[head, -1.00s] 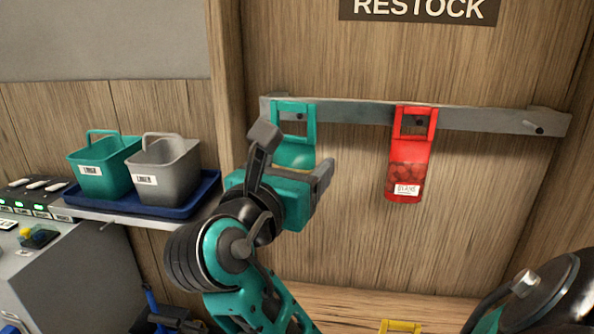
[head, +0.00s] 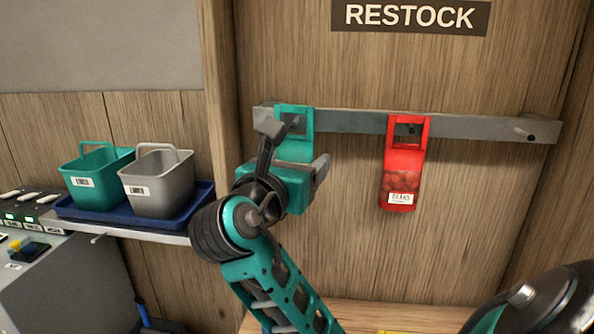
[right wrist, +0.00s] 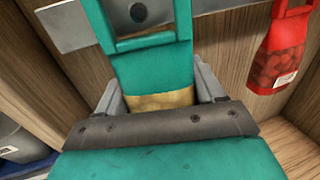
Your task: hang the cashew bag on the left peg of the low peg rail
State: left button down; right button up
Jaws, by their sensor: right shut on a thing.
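The cashew bag (head: 295,150) is teal with a square open handle loop at its top and upright. In the right wrist view the bag (right wrist: 152,70) shows a tan band low down. My right gripper (head: 296,158) is shut on its lower part; the fingers (right wrist: 160,93) sit on either side of it. The loop is in front of the left end of the low peg rail (head: 350,121). The left peg (right wrist: 138,12) shows through the loop's opening. I cannot tell whether the loop's top bar rests on the peg. My left gripper is not in view.
A red bag (head: 403,175) hangs on the middle peg, also seen in the right wrist view (right wrist: 282,50). The right peg (head: 524,134) is bare. A teal bin (head: 85,182) and a grey bin (head: 158,188) stand in a blue tray (head: 190,207) at left.

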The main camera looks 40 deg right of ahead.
jog(key=shift+w+d, duration=0.35)
jog(key=shift+d, duration=0.05)
pick_arm(q)
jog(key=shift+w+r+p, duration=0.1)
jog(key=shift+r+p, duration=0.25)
jog(key=shift+p, duration=0.25)
pick_arm(e)
jog(key=shift+w+d+f, duration=0.3)
jog(key=shift+d+f, duration=0.1)
jog(key=o, duration=1.1)
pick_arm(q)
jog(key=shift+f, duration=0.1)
pick_arm(e)
jog(key=shift+o, duration=0.2)
